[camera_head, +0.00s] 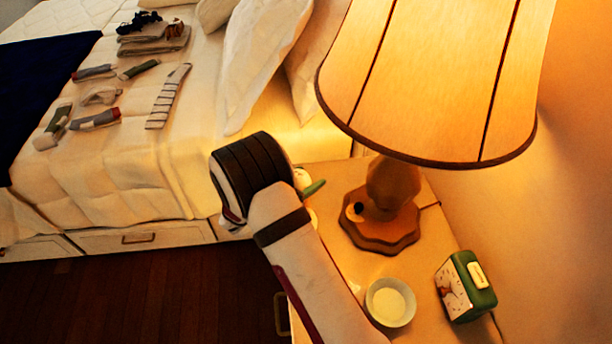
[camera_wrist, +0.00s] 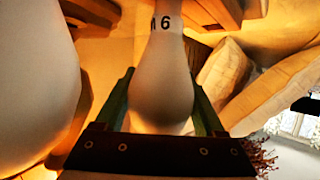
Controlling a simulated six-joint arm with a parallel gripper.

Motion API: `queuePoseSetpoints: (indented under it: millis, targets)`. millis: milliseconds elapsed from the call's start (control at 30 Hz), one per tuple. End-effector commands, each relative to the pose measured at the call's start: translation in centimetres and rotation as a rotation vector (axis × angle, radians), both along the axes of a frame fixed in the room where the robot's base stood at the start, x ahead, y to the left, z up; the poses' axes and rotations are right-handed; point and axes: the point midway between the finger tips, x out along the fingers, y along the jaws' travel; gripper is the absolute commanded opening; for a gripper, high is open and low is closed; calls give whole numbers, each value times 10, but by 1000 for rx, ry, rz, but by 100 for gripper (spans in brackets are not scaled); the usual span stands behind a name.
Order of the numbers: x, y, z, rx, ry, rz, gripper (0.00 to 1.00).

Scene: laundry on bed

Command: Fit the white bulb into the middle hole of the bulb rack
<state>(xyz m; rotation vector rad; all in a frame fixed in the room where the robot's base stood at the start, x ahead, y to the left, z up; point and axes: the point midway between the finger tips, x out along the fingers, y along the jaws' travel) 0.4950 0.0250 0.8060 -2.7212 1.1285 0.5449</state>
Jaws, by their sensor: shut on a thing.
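In the wrist view the white bulb (camera_wrist: 160,85) is held between the green fingers of my gripper (camera_wrist: 163,76). Its round body is between the fingers, its narrower neck points away from the gripper, and dark marks like "16" show on the neck. In the head view only a green finger of my gripper (camera_head: 314,188) shows past my arm, above the nightstand edge. A small white patch beside it may be the bulb. I cannot make out the bulb rack or its middle hole in either view.
The nightstand (camera_head: 345,265) holds a lamp with a wooden base (camera_head: 385,225), a small white bowl (camera_head: 390,302) and a green clock (camera_head: 466,287). The wide shade (camera_head: 430,80) overhangs close to my gripper. The bed (camera_head: 120,185) carries folded laundry. A large pale shape fills the wrist view's left.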

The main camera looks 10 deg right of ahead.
Motion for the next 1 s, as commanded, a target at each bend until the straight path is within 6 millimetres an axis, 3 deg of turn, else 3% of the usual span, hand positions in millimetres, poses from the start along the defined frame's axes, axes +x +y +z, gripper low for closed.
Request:
queuePoseSetpoints:
  millis: [1000]
  targets:
    - [0, 0, -11, -1, 1, 0, 17]
